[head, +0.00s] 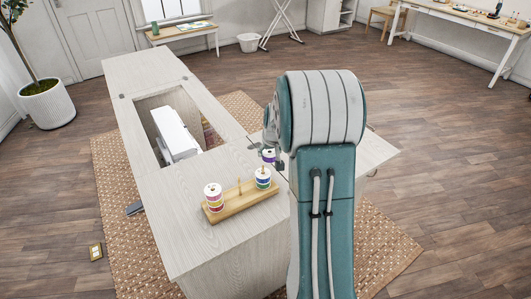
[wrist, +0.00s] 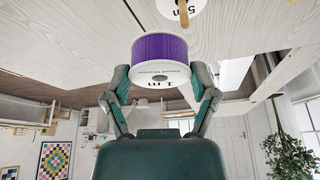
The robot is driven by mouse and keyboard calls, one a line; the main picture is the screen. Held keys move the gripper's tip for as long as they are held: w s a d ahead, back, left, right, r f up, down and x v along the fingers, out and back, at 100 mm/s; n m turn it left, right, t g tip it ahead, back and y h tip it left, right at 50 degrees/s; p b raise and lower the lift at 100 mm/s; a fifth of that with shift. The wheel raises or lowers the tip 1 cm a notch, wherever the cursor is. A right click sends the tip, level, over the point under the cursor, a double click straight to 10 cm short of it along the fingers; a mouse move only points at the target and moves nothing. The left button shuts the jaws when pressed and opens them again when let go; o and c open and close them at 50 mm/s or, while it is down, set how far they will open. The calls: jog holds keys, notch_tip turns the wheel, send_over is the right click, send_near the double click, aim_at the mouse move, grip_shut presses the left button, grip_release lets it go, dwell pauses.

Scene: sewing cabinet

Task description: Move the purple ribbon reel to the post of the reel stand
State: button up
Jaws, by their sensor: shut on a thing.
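The purple ribbon reel (wrist: 160,50) has white flanges and a purple band. My gripper (wrist: 160,82) is shut on it, with one finger on each side in the wrist view. In the head view the reel (head: 268,155) is held just behind the right end of the reel stand. The wooden reel stand (head: 229,209) lies on the cabinet top. Its middle post (head: 239,185) is bare. White-topped reels sit on its left post (head: 213,196) and right post (head: 262,178). My arm hides part of the gripper in the head view.
The cabinet top (head: 190,235) is clear around the stand. A white sewing machine (head: 175,135) sits in the cabinet's opening behind the stand. A side leaf (head: 375,153) extends to the right behind my arm.

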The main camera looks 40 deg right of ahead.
aim_at(263, 166)
jog(key=shift+d, duration=0.1)
jog(key=shift+a+r, duration=0.15)
jog(key=shift+a, duration=1.1)
jog(key=shift+d, duration=0.2)
jog(key=shift+w+a, duration=0.1)
jog(key=shift+a, duration=0.9)
jog(key=shift+d, duration=0.6)
jog(key=shift+f, duration=2.25)
